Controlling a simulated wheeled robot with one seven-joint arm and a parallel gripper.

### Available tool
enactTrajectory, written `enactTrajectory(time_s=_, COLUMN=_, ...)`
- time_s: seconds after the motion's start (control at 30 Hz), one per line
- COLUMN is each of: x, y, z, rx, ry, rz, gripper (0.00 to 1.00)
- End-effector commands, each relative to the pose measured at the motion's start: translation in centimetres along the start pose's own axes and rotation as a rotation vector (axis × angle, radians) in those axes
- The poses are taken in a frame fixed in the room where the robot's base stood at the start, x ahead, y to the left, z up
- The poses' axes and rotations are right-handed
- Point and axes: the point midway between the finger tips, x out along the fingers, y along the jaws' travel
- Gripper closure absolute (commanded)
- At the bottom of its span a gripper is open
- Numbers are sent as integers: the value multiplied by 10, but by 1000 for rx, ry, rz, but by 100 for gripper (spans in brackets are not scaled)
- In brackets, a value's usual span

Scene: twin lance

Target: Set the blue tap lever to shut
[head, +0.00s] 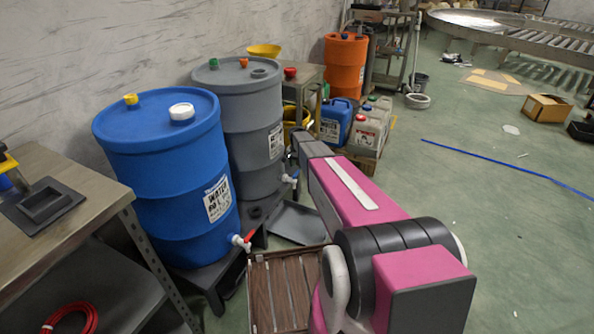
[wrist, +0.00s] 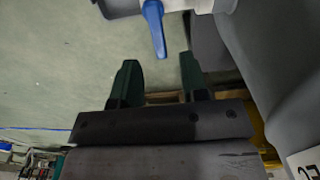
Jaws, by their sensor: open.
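The blue tap lever (wrist: 154,28) hangs from a white tap body (wrist: 188,5) at the top of the wrist view. Its tip points toward my gripper (wrist: 159,68), close to the gap between the fingertips; I cannot tell whether it touches. My gripper is open, with one dark green finger on each side of the gap. In the head view the blue lever (head: 294,174) is small, at the front of the grey barrel (head: 245,110), beside my arm. My fingers are not clear in that view.
A blue barrel (head: 160,150) with a red-levered tap (head: 244,240) stands left of the grey one. A slatted wooden crate (head: 283,290) and a grey tray (head: 298,222) lie below. Jerrycans (head: 368,132) stand behind my arm. The floor to the right is mostly open.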

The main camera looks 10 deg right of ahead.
Motion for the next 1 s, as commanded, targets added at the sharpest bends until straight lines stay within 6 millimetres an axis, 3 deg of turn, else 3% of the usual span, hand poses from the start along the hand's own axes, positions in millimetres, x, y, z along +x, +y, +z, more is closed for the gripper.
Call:
enactTrajectory(time_s=0.2, x=-42, y=1, z=1, rx=0, ry=1, rz=-1, gripper=60)
enactTrajectory(time_s=0.4, x=-64, y=0, z=1, rx=-1, ry=0, rz=0, gripper=60)
enactTrajectory(time_s=0.83, x=-69, y=0, z=1, rx=-1, ry=0, rz=0, gripper=60)
enactTrajectory(time_s=0.93, x=-71, y=7, z=12, rx=-15, ry=-1, rz=0, gripper=60)
enactTrajectory(time_s=1.0, x=-75, y=17, z=31, rx=-45, ry=-1, rz=0, gripper=60)
